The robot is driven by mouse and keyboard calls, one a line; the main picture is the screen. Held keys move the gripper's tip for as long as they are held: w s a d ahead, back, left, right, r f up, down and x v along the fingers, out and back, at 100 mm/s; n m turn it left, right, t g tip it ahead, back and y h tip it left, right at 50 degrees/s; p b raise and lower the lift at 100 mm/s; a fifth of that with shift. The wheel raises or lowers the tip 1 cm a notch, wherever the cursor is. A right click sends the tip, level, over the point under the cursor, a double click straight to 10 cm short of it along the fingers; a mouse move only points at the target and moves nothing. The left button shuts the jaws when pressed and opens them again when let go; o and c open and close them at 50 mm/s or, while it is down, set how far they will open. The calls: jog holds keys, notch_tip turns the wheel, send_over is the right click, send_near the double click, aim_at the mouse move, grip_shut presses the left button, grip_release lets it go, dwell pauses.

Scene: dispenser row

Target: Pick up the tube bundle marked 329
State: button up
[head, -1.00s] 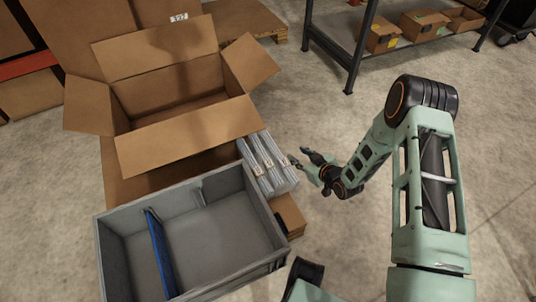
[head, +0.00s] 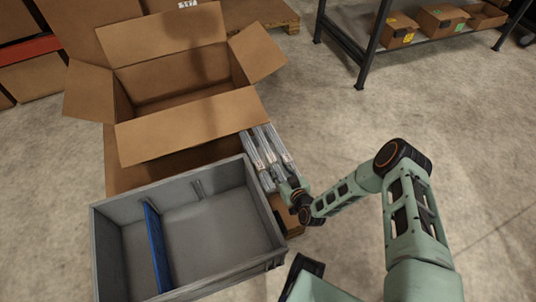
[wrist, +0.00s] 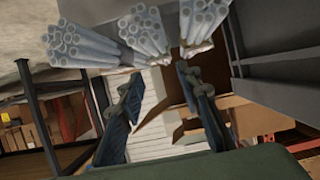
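Three bundles of pale grey tubes lie side by side next to the grey bin: a left bundle (head: 252,157), a middle bundle (head: 265,147) and a right bundle (head: 279,146). In the wrist view their open tube ends show at the top as a left bundle (wrist: 82,44), a middle bundle (wrist: 145,32) and a right bundle (wrist: 203,22). No marking is readable, so I cannot tell which is 329. My gripper (head: 290,188) is at their near end and hides part of them. Its fingers (wrist: 157,78) are apart with nothing between them, below the tube ends in the wrist view.
A grey bin (head: 269,225) with a blue divider (head: 156,246) stands left of my gripper. An open cardboard box (head: 190,133) is behind it. A shelf (head: 345,38) with small boxes stands at the back right. The floor on the right is clear.

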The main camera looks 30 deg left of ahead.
aim_at(273, 159)
jog(key=b+x, duration=0.1)
jog(key=x, duration=0.1)
jog(key=b+x, duration=0.1)
jog(key=x, duration=0.1)
jog(key=shift+a+f, duration=0.1)
jog(key=shift+f, duration=0.3)
jog(key=shift+w+a+f, duration=0.1)
jog(key=shift+w+a, duration=0.2)
jog(key=shift+a, duration=0.1)
grip_shut()
